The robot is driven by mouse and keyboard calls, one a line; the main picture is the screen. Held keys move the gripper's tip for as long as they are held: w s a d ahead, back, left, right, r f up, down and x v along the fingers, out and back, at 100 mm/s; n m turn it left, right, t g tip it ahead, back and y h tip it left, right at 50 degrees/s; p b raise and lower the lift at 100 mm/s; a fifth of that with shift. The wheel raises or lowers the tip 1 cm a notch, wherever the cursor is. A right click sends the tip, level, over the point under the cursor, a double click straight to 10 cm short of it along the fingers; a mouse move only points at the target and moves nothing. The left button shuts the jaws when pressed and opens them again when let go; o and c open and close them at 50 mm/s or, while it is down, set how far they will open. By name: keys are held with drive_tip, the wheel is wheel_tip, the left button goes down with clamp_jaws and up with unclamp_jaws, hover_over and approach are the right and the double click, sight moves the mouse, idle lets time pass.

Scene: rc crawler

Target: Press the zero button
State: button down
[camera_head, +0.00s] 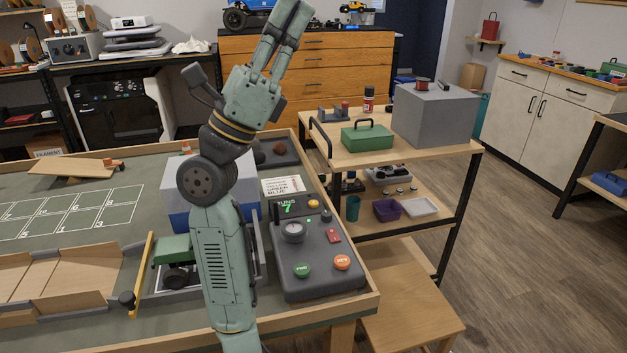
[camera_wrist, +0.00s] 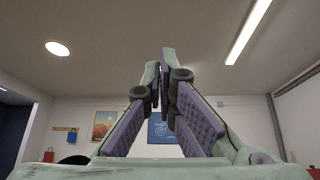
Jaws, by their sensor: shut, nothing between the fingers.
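A dark grey control box (camera_head: 318,285) sits on the right part of the green-topped table. It carries a round dial (camera_head: 293,231), a red switch (camera_head: 334,236), a green FWD button (camera_head: 302,270) and an orange REV button (camera_head: 342,262). Behind these, a small display (camera_head: 287,208) reads RUNS 7, with a yellow button (camera_head: 314,204) beside it. I cannot read a zero label on any button. My gripper (camera_head: 292,18) points up, high above and behind the box, away from every button. In the wrist view my gripper (camera_wrist: 160,72) is shut and empty against the ceiling.
My arm rises left of the control box and hides part of a blue-and-white box (camera_head: 177,208). A wooden trolley (camera_head: 437,152) with a green toolbox (camera_head: 367,136) and a grey box (camera_head: 436,115) stands right. The air over the control box is clear.

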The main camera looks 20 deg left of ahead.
drive_tip(key=w+d+f+m+g+y+p, duration=0.1)
drive_tip(key=w+d+f+g+y+p, duration=0.1)
drive_tip(key=w+f+y, duration=0.75)
drive_tip(key=w+d+f+m+g+y+p, duration=0.1)
drive_tip(key=w+d+f+g+y+p, duration=0.15)
drive_tip(key=w+f, duration=0.8)
drive_tip(key=m+g+y+p, duration=0.2)
drive_tip(key=g+y, duration=0.4)
drive_tip(key=y, duration=0.1)
hover_over(315, 204)
wheel_tip(315, 204, down, 15)
drive_tip(key=shift+r, duration=0.1)
drive_tip(key=shift+f+b, duration=2.55)
drive_tip(key=shift+f, duration=1.85)
drive_tip(key=shift+f, duration=0.1)
drive_tip(key=shift+f+b, duration=0.3)
drive_tip(key=shift+b, duration=0.1)
